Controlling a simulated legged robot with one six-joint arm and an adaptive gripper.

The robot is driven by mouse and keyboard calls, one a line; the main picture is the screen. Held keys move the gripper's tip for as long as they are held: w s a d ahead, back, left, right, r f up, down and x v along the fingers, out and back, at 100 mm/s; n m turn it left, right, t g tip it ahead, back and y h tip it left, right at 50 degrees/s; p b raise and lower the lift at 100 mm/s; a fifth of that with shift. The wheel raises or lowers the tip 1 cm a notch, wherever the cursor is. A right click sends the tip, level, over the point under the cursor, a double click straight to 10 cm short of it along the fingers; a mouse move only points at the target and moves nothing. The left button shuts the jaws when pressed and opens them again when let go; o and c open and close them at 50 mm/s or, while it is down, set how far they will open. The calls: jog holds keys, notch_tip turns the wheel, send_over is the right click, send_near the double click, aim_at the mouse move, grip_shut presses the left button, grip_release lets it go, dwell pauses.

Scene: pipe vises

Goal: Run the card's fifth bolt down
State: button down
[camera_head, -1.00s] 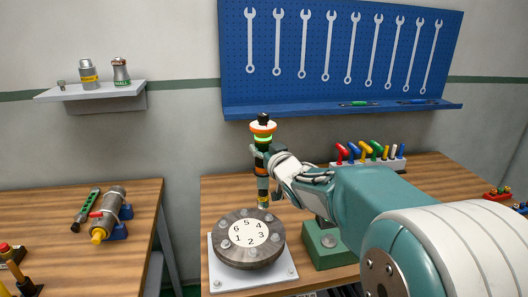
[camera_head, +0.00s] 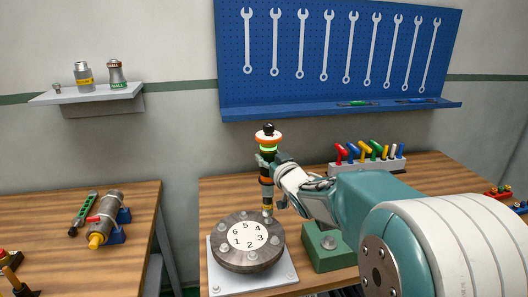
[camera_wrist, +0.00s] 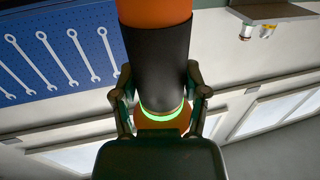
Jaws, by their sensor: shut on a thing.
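A dark round flange (camera_head: 247,260) with a white numbered face (camera_head: 248,236), marked 1 to 6, sits on a pale square plate (camera_head: 285,279). Several bolt heads ring the face. My gripper (camera_head: 267,172) is shut on an upright driver tool (camera_head: 267,184), black and orange with a lit green ring. The tool's tip is at the bolt beside the number 4, at the flange's back right; I cannot tell whether it is seated on the bolt. In the wrist view, the fingers (camera_wrist: 160,98) flank the tool's dark body (camera_wrist: 157,55). The tip is out of that view.
A green block (camera_head: 325,248) stands right of the flange. A rack of coloured-handled tools (camera_head: 368,163) is behind. A blue wrench board (camera_head: 340,50) hangs on the wall. A left bench (camera_head: 60,230) holds a cylinder in a blue stand (camera_head: 108,212).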

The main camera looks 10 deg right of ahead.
jog(key=shift+d+f, duration=0.2)
jog(key=shift+d, duration=0.5)
jog(key=shift+a, duration=1.05)
jog(key=shift+d, duration=1.2)
jog(key=shift+a, duration=0.75)
jog(key=shift+s+f, duration=0.1)
jog(key=shift+f, duration=1.65)
dwell(1.0)
jog(key=shift+r, duration=0.1)
dwell(1.4)
